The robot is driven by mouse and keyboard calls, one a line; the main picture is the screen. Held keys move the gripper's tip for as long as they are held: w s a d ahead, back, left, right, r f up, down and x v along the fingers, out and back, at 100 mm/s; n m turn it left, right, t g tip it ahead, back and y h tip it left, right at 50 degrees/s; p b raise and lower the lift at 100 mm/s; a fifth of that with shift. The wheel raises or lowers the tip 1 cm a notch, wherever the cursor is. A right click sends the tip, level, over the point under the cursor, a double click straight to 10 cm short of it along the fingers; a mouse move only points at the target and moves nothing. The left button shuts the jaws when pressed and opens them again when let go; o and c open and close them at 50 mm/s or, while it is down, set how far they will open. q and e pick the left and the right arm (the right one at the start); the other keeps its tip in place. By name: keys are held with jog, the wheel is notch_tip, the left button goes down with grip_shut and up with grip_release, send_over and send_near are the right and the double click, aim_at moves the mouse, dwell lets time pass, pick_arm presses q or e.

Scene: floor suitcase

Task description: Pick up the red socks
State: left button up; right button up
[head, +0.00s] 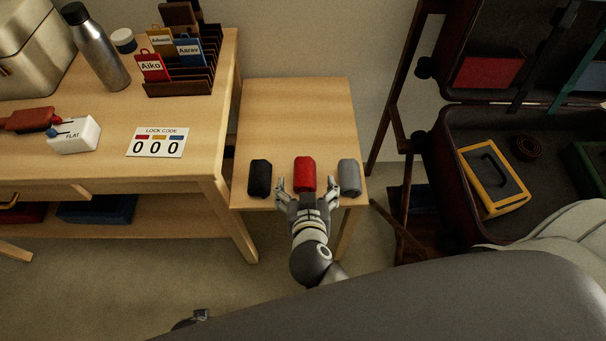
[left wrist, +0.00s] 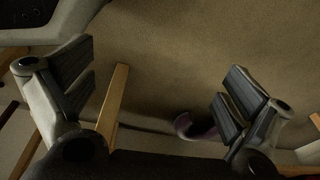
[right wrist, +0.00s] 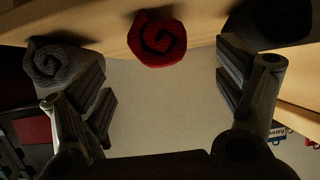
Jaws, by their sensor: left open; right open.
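The rolled red socks (head: 304,174) lie on the small wooden table (head: 295,115), between a black roll (head: 260,179) and a grey roll (head: 349,178). My right gripper (head: 307,188) is open at the table's front edge, its fingers spread around the near end of the red roll. In the right wrist view the red socks (right wrist: 157,39) show their spiral end beyond and between the open fingers (right wrist: 165,85), apart from them. My left gripper (left wrist: 160,95) is open and empty over the floor in its wrist view.
The grey roll (right wrist: 62,66) and black roll (right wrist: 268,24) are close beside the right fingers. A desk (head: 105,165) with a bottle (head: 95,47) and card rack stands left. An open suitcase (head: 470,122) is at right. The small table's back half is clear.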

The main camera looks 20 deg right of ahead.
aim_at(303, 177)
jog(key=x, duration=0.1)
jog(key=b+x, duration=0.1)
jog(key=x, duration=0.2)
jog(key=shift+w+a+f+b, duration=0.2)
jog(key=shift+w+b, duration=0.15)
jog(key=shift+b, duration=0.05)
pick_arm(q)
jog(key=w+r, duration=0.3)
jog(key=r, duration=0.2)
jog(key=shift+w+d+r, duration=0.15)
jog(key=shift+d+r, duration=0.05)
jog(key=shift+r, duration=0.1)
pick_arm(e)
jog(key=shift+w+f, duration=0.1)
jog(key=shift+w, duration=0.1)
jog(key=c, duration=1.1)
